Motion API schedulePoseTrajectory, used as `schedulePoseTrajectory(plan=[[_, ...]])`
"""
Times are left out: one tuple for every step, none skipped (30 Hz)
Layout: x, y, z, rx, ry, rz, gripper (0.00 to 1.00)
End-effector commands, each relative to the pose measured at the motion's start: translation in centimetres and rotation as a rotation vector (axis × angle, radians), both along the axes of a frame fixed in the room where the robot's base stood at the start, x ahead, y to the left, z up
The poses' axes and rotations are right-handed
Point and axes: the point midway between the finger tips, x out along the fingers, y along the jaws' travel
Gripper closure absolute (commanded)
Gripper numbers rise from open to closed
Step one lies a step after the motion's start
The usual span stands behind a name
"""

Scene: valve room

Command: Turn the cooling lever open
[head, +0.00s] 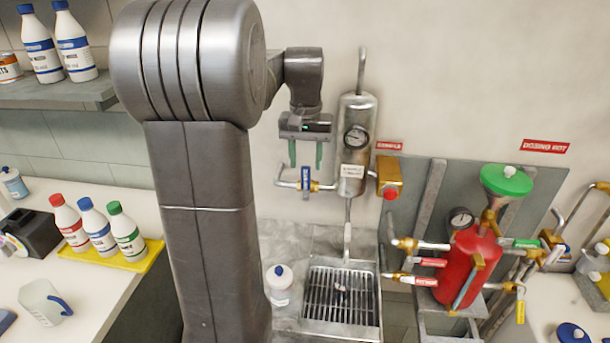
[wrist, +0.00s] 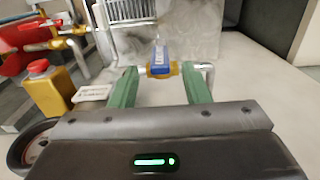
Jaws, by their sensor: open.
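A blue lever (head: 305,178) with small white lettering, too small to read, sits on a brass valve in a horizontal pipe left of a steel cylinder (head: 353,160). Its handle stands upright, across the pipe. My gripper (head: 306,158) is open and empty, its green fingers pointing down just above the valve. In the wrist view the blue lever (wrist: 161,57) and its brass body lie between and slightly beyond the fingertips (wrist: 161,82). I cannot tell whether a finger touches it.
A brass box with a red button (head: 389,192) is right of the cylinder. A red tank (head: 467,262) with several red and green levers stands farther right. A white bottle (head: 280,285) stands beside the grated sink (head: 341,298) below. Wall left of the pipe is clear.

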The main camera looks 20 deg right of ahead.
Motion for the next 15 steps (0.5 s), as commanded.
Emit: schedulePoseTrajectory(plan=[[-0.1,0.0,-1.0,0.002,0.003,0.0,0.57],[0.0,0.0,-1.6,0.002,0.003,0.0,0.57],[0.0,0.0,-2.2,0.002,0.003,0.0,0.57],[-0.1,0.0,-2.8,0.002,0.003,0.0,0.57],[-0.1,0.0,-3.2,0.002,0.003,0.0,0.57],[0.0,0.0,-3.7,0.001,0.002,0.0,0.57],[0.0,0.0,-4.0,0.001,0.002,0.0,0.57],[0.0,0.0,-4.3,0.001,0.001,0.0,0.57],[0.0,0.0,-4.7,0.001,0.001,0.0,0.57],[0.0,0.0,-4.9,0.001,0.001,0.0,0.57],[0.0,0.0,-5.1,0.0,0.0,0.0,0.57],[0.0,0.0,-5.2,0.0,0.0,0.0,0.57],[0.0,0.0,-5.3,-0.001,-0.001,0.0,0.57],[0.0,0.0,-5.4,-0.001,-0.001,0.0,0.57],[0.0,0.0,-5.4,-0.001,-0.001,0.0,0.57]])
